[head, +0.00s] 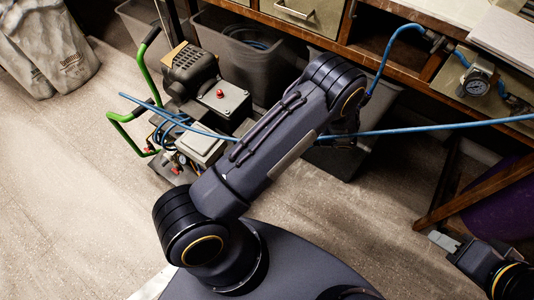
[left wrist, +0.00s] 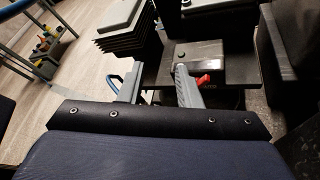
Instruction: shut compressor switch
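The compressor (head: 190,72) stands on the floor at the upper left in the head view, with a dark motor and green handles. Its grey switch box (head: 222,100) carries a small red switch (head: 220,93). In the left wrist view the red switch (left wrist: 203,80) sits at the grey box (left wrist: 197,54), just right of my right-hand fingertip. My left gripper (left wrist: 157,82) is open, its two grey fingers apart with nothing between them. My left arm hides that gripper in the head view. My right gripper (head: 445,241) is at the lower right, away from the compressor; its opening is unclear.
A blue hose (head: 430,127) crosses the head view beside my left arm. A wooden workbench (head: 400,15) with a pressure gauge (head: 475,86) stands at the back right. Grey bins (head: 245,60) are behind the compressor. Sacks (head: 48,45) lie at the left. The floor at left is clear.

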